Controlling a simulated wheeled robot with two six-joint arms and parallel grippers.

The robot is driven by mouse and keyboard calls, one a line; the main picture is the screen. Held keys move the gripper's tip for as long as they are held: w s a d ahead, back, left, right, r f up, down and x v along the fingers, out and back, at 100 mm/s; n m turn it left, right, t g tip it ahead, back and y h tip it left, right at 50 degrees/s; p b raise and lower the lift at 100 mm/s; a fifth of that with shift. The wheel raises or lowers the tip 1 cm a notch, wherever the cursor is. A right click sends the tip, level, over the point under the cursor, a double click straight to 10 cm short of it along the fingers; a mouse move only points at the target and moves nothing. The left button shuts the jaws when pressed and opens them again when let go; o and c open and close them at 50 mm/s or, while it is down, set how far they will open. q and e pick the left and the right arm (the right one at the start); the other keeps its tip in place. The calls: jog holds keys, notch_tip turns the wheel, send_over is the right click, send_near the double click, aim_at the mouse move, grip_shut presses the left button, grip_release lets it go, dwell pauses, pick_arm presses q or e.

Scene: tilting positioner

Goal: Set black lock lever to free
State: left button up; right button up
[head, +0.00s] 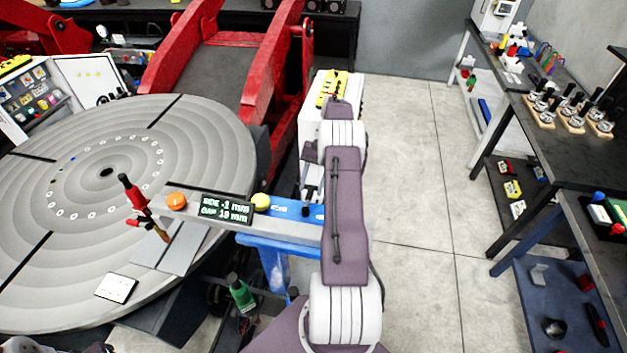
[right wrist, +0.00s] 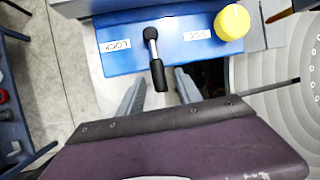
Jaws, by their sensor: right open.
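The black lock lever (right wrist: 157,72) is mounted on a blue panel (right wrist: 175,58) in the right wrist view. Its handle points down in that picture, leaning slightly right. A label reading LOCK (right wrist: 117,45) is left of its pivot, and another white label (right wrist: 197,34), too small to read surely, is to the right. My right gripper (right wrist: 160,92) is open, with one finger on each side of the handle's end and gaps visible. In the head view my right gripper (head: 312,192) is over the blue panel (head: 284,207); the lever is mostly hidden there.
A yellow knob (right wrist: 232,22) stands beside the lever. A display (head: 227,210) reads SIDE -.1 mm, GAP 19 mm. A large round grey table (head: 205,125) fills the left, with a red-handled tool (head: 135,195) at its edge. Dark benches (head: 570,150) stand right; floor between is clear.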

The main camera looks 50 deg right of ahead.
jog(key=p+v, duration=0.1)
jog(key=v, duration=0.6)
jog(key=shift+f, duration=0.1)
dwell(0.7)
